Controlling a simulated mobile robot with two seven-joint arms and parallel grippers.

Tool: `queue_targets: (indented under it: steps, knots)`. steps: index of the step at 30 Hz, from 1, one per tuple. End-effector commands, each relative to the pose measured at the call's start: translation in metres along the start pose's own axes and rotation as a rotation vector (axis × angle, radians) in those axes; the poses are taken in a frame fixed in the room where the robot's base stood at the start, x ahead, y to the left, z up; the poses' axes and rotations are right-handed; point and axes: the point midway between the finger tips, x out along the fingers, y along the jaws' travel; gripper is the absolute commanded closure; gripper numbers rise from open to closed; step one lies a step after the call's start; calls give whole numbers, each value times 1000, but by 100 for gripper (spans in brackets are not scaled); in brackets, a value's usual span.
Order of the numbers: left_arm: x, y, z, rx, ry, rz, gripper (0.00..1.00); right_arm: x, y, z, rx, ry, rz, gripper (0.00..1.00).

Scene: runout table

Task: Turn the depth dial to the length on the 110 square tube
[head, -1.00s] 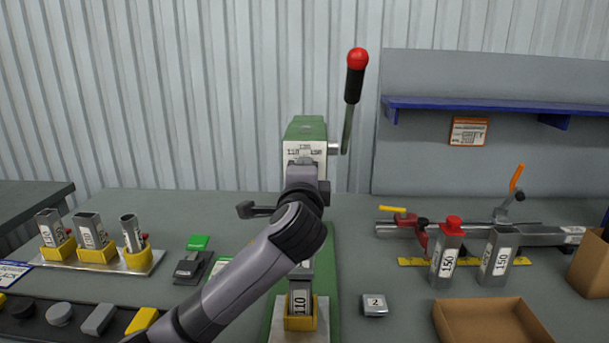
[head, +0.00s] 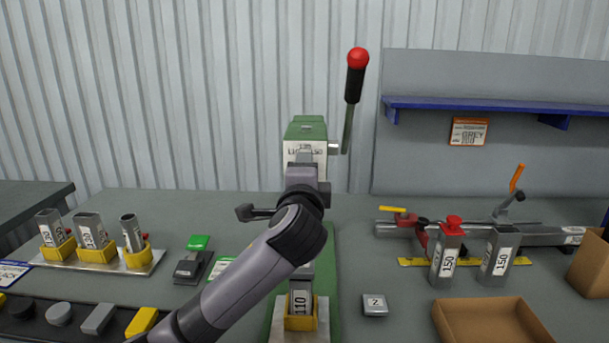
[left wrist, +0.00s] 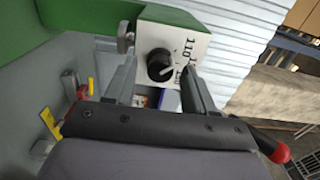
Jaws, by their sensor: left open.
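The depth dial (left wrist: 159,65) is a black knob on the white scale plate (left wrist: 185,30) of the green press head (head: 304,130). The plate reads 110 at one end; the other figures are partly covered by a finger. A pale mark shows on the knob, but its exact setting is unclear. My left gripper (left wrist: 158,72) is open, its fingers on either side of the dial, with no clear contact. In the head view the left gripper (head: 305,165) hides the dial. The square tube (head: 300,298) marked 110 stands upright in a yellow holder (head: 300,322) below the press head.
A red-knobbed lever (head: 355,80) rises right of the press head. Several tubes stand in yellow holders on a plate (head: 140,261) at left. Two tubes marked 150 (head: 447,260) stand at right, near a cardboard tray (head: 500,306). A small block (head: 374,304) marked 2 lies beside the press.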

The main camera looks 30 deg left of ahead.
Motion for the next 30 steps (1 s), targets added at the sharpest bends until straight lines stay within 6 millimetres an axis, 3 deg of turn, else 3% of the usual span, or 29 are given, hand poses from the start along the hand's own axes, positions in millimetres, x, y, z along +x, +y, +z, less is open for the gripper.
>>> queue_targets:
  steps: [13, 30]
  knots:
    - [-58, 1, 0, -1, 2, 1, 46, 6, 0, 8, 0, 0, 0, 57]
    - [-64, 1, 0, -1, -1, 2, 46, 6, 0, 8, 0, 0, 0, 57]
